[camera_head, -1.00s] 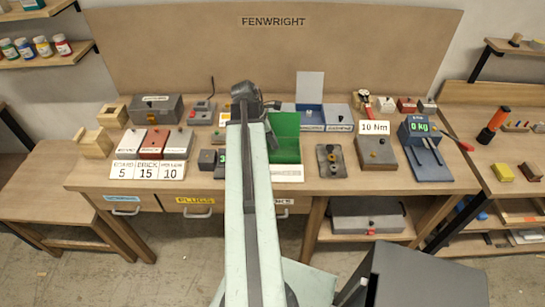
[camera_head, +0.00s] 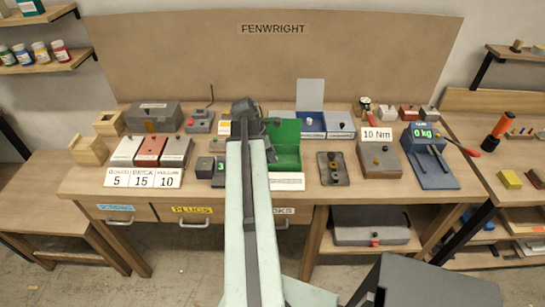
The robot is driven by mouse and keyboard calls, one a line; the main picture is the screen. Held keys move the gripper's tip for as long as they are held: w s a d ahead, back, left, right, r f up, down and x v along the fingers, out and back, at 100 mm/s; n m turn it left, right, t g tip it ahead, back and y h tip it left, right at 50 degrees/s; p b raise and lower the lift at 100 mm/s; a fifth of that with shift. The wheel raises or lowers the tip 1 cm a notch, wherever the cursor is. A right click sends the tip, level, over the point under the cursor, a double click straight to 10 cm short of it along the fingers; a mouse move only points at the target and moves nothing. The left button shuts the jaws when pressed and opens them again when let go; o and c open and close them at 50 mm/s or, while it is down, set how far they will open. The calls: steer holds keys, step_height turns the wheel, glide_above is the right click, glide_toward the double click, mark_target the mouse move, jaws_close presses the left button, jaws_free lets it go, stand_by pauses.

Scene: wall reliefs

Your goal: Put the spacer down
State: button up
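I cannot pick out the spacer in this view; if it is at my gripper, my arm hides it. My gripper (camera_head: 250,112) is at the far end of my pale green arm, above the middle of the workbench (camera_head: 330,200). I see it from behind, so its fingertips and anything between them are hidden. It is just left of an open green box (camera_head: 285,133). I cannot tell whether it touches anything.
Left of my arm are white, red and grey blocks (camera_head: 150,150) with number cards (camera_head: 142,180). Bare bench shows along the front edge.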

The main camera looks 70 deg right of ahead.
steer(key=shift+r+p, duration=0.45)
steer(key=p+v, duration=1)
steer(key=v, duration=0.1)
steer(key=shift+r, duration=0.2)
steer(key=shift+w+a, duration=0.1)
